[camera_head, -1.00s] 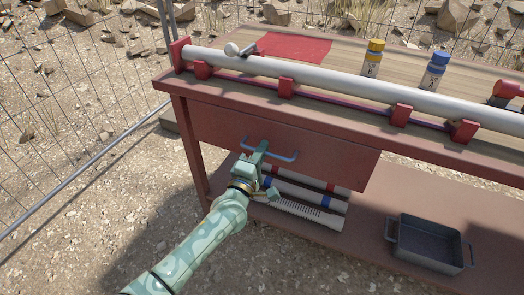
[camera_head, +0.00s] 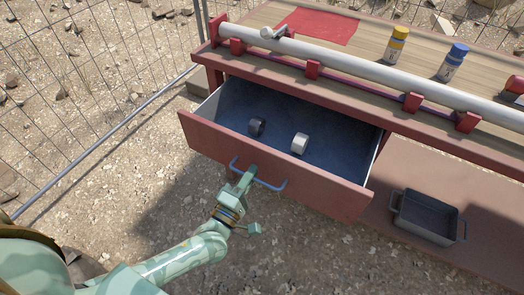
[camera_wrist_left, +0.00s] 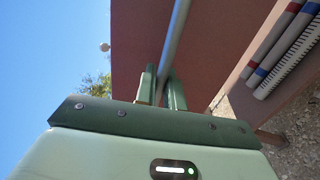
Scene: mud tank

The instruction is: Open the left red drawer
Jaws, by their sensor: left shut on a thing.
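The left red drawer (camera_head: 290,176) of the red workbench is pulled well out in the head view. My left gripper (camera_head: 247,175) is shut on the drawer's blue-grey handle (camera_head: 271,186), near the handle's left part. In the left wrist view the two green fingers (camera_wrist_left: 160,88) stand on either side of the handle bar (camera_wrist_left: 176,40), with the red drawer front (camera_wrist_left: 215,45) behind. My right gripper is not in view.
A long white pipe (camera_head: 370,74) lies in red holders along the bench top. A yellow-capped bottle (camera_head: 396,44) and a blue-capped bottle (camera_head: 452,62) stand behind it. A grey metal tray (camera_head: 428,218) sits on the lower shelf. A wire fence (camera_head: 100,90) runs at the left.

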